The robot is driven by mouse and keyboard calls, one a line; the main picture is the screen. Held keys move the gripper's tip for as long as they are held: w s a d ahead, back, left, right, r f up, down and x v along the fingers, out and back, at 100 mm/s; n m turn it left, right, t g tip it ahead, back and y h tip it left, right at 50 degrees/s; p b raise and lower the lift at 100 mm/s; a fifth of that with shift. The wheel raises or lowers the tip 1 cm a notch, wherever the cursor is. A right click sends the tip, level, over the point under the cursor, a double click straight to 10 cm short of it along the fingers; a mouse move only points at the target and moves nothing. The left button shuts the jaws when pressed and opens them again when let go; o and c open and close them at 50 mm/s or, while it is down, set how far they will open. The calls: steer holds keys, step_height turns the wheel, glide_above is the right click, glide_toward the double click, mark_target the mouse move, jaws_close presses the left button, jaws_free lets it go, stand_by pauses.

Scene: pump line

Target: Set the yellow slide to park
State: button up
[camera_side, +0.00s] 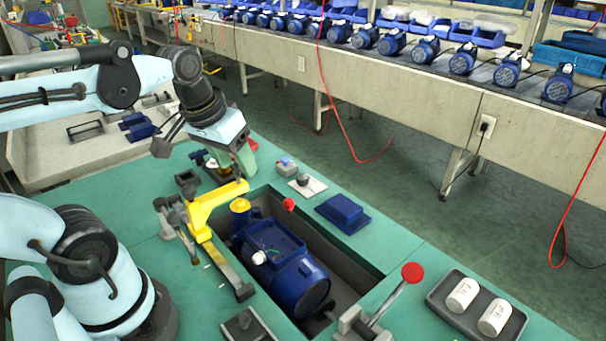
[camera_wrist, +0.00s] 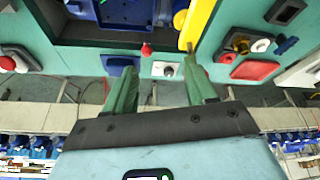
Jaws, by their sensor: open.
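A yellow bar (camera_side: 215,200), which looks like the yellow slide, lies on the left rim of the sunken bay on the green bench; its far end reaches toward my gripper. It also shows at the top of the wrist view (camera_wrist: 197,22). No park mark can be made out. My gripper (camera_side: 245,170) is above the bench at the bar's far end.
A blue pump (camera_side: 285,270) lies in the bay. A red-knobbed lever (camera_side: 411,273), a blue block (camera_side: 343,212) and a tray (camera_side: 447,312) with white cylinders stand on the right. A pale plate with a dark knob (camera_side: 307,186) and a red pad (camera_wrist: 255,70) are near my gripper.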

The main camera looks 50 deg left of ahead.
mark_target(188, 185)
steer(key=s+a+r+n+g+h, duration=0.1)
steer(key=s+a+r+n+g, duration=0.35)
steer(key=s+a+r, duration=0.2)
steer(key=shift+n+t, duration=0.25)
steer(key=shift+n, duration=0.2)
steer(key=shift+s+d+f, duration=0.1)
steer(key=shift+s+f, duration=0.05)
steer(key=shift+f, duration=1.9)
steer(key=shift+s+d+f, duration=0.1)
steer(key=shift+f, duration=1.95)
steer(key=shift+s+d+f, duration=0.1)
steer(key=shift+s+f, duration=0.05)
steer(key=shift+f, duration=1.9)
jaws_close()
